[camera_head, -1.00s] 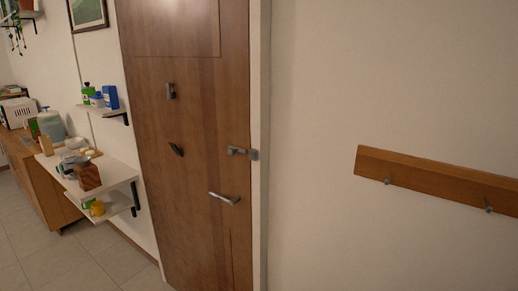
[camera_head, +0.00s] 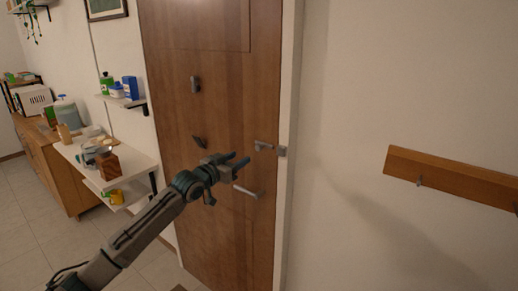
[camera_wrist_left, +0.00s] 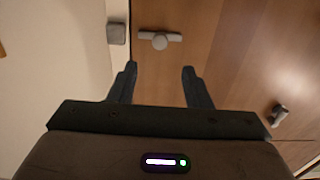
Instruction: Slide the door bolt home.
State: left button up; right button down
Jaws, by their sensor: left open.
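The brown door (camera_head: 215,110) is shut in its white frame. A grey door bolt (camera_head: 264,146) sits near the door's right edge, beside a small keeper block (camera_head: 282,151) on the frame. In the left wrist view, the bolt (camera_wrist_left: 174,38) has a round knob, and a narrow gap shows between its end and the keeper (camera_wrist_left: 116,33). My left gripper (camera_head: 243,165) is open and empty, in front of the door, left of and slightly below the bolt in the head view. In the wrist view, its fingers (camera_wrist_left: 158,84) point toward the bolt, not touching it. My right gripper is out of view.
A lever handle (camera_head: 248,191) sits on the door below the bolt. A dark hook (camera_head: 199,142) and a grey fitting (camera_head: 195,84) are further left. Shelves (camera_head: 140,166) with small items stand left of the door. A wooden hook rail (camera_head: 450,177) is on the right wall.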

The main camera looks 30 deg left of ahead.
aim_at(257, 148)
pick_arm(q)
jog(key=w, duration=0.2)
jog(key=w+p, duration=0.1)
jog(key=w, duration=0.2)
jog(key=w+p, duration=0.1)
jog(key=w, duration=0.2)
jog(key=shift+d+r, duration=0.1)
jog(key=shift+d, duration=0.2)
jog(key=shift+w+p, duration=0.35)
jog(key=shift+w, duration=0.25)
jog(key=shift+c, duration=0.3)
grip_shut()
jog(key=shift+f, duration=0.2)
